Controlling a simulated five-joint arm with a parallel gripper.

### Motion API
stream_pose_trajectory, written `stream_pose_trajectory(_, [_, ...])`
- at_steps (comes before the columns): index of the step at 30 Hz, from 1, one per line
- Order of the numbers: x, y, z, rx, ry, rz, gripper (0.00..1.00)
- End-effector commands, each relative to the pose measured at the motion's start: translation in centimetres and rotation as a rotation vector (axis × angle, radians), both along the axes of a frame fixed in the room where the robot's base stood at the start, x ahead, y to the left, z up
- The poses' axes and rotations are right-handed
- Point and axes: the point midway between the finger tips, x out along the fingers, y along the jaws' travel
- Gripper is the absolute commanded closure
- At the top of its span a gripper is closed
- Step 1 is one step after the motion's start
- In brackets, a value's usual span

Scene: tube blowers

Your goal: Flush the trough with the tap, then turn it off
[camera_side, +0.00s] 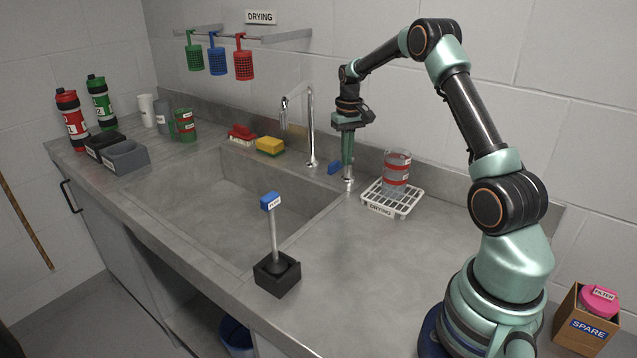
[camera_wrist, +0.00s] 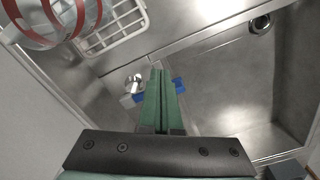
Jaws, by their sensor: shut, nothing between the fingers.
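The chrome tap (camera_side: 310,125) stands at the back edge of the sunken steel trough (camera_side: 240,205), its spout reaching over the trough. A blue lever (camera_side: 334,168) sits low beside the tap; I cannot tell its exact setting. My gripper (camera_side: 347,162) points down, shut and empty, just right of the lever. In the wrist view, my shut green fingers (camera_wrist: 161,85) partly cover the blue lever (camera_wrist: 179,85), which shows on both sides of them. A round chrome fitting (camera_wrist: 134,83) is left of the fingers. I cannot tell whether water runs.
A white drying rack (camera_side: 392,198) holds a red-banded clear cup (camera_side: 396,170), close right of my gripper. A plunger (camera_side: 272,235) stands in a black holder at the front. A yellow sponge (camera_side: 270,146) and red brush (camera_side: 241,134) lie behind the trough.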

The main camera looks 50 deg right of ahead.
Motion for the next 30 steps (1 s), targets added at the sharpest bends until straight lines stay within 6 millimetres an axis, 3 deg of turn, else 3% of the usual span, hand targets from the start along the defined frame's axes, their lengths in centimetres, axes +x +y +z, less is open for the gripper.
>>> stream_pose_trajectory(6, [-0.3, 0.0, 1.4, 0.0, 0.0, 0.0, 1.0])
stream_pose_trajectory(16, [-0.1, 0.0, 1.4, 0.001, 0.001, 0.0, 1.0])
stream_pose_trajectory(30, [5.4, 0.1, 1.3, 0.0, 0.0, 0.002, 1.0])
